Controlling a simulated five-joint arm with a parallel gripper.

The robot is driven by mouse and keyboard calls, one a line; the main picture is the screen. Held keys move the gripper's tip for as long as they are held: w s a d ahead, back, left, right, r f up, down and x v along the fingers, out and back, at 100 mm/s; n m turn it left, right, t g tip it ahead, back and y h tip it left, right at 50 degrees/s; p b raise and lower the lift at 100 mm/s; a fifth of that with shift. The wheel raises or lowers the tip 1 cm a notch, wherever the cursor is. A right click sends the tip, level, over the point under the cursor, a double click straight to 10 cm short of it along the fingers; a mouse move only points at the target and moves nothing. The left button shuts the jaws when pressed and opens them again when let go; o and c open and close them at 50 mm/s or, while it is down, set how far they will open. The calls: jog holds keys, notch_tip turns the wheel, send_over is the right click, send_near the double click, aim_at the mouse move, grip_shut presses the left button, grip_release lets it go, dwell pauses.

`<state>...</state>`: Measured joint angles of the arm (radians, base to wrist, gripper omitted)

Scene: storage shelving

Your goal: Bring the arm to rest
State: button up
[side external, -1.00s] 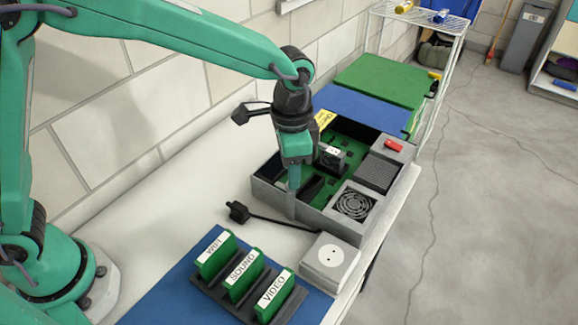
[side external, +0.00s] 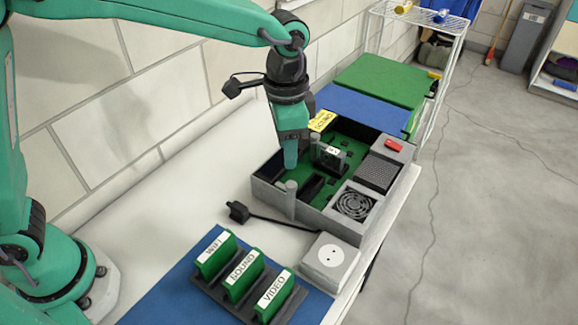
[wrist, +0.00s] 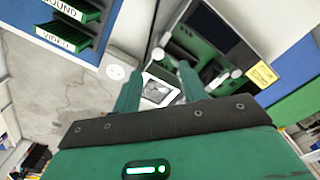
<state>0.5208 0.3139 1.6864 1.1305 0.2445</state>
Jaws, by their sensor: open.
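My green arm reaches in from the left in the side view. My gripper (side external: 290,166) hangs fingers-down above the near left part of the open grey computer case (side external: 262,192). In the wrist view its two green fingers (wrist: 156,85) stand apart with nothing between them, so it is open and empty. The case holds a green circuit board (side external: 345,140), a fan (side external: 354,205) and a small dark module (side external: 330,157) with a white label. A grey post (side external: 291,198) stands at the case's near left wall.
A rack with WIFI, SOUND and VIDEO cards (side external: 242,275) stands on a blue mat (side external: 160,300). A white socket box (side external: 328,262) and a black plug (side external: 238,212) lie near the case. The wall is behind; the table (side external: 150,205) left of the case is clear.

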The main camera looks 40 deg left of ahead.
jog(key=s+a+r+n+t, duration=0.2)
jog(key=s+a+r+n, duration=0.1)
jog(key=s+a, duration=0.5)
jog(key=s+a+r+n+t, duration=0.3)
jog(key=s+a+n, duration=0.2)
jog(key=s+a, duration=0.4)
jog(key=a, duration=0.5)
jog(key=shift+a+n, duration=0.35)
jog(key=shift+n, duration=0.05)
